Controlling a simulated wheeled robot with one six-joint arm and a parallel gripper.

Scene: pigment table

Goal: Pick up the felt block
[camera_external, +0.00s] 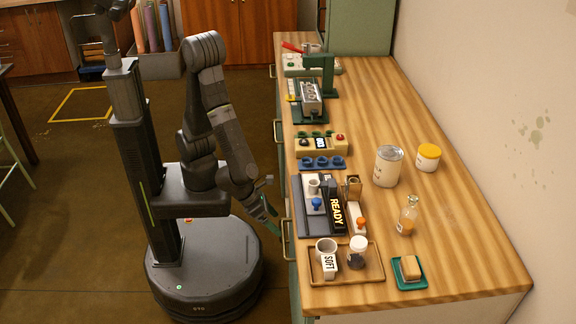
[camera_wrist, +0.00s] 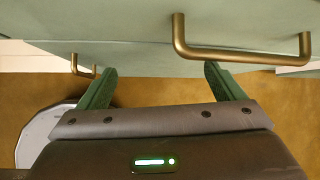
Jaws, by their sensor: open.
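A small tan block (camera_external: 410,266), which looks like the felt block, sits on a teal dish (camera_external: 404,285) at the table's near right end. My gripper (camera_external: 266,207) hangs left of the table, beside the cabinet front and well away from the block. In the wrist view its two green fingers (camera_wrist: 160,72) are spread apart with nothing between them. The block does not show in the wrist view.
A bottle (camera_external: 407,216) stands behind. Brass handles (camera_wrist: 240,52) stick out from the cabinet near my gripper.

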